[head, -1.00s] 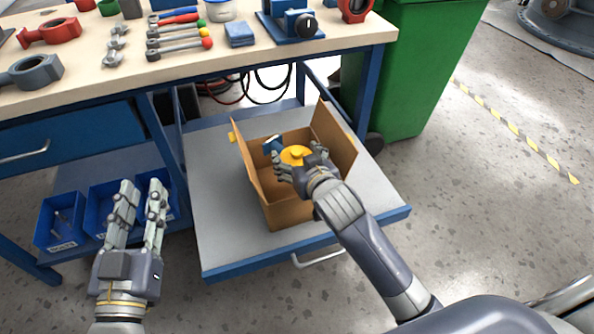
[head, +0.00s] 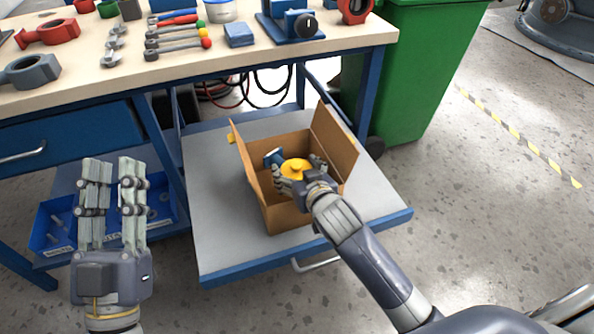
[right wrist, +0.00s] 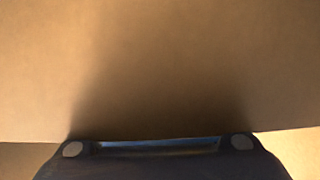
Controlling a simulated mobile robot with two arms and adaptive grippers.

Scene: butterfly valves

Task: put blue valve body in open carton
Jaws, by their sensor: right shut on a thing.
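The open carton (head: 285,217) is a brown cardboard box with raised flaps on the grey lower shelf. Inside it a blue piece (head: 273,157) with a pale end shows beside a round yellow part (head: 296,170). They appear to belong to one valve body, though the join is hidden. My right gripper (head: 299,172) is inside the carton's opening, its fingers on either side of the yellow part and shut on the valve body. Whether the valve touches the carton floor cannot be told. My left gripper (head: 113,165) is open and empty.
The grey shelf (head: 215,215) is bare around the carton. Blue bins (head: 52,240) stand at the lower left, behind my left gripper. The workbench (head: 110,75) above holds wrenches and valve parts. A green bin (head: 425,75) stands at the right.

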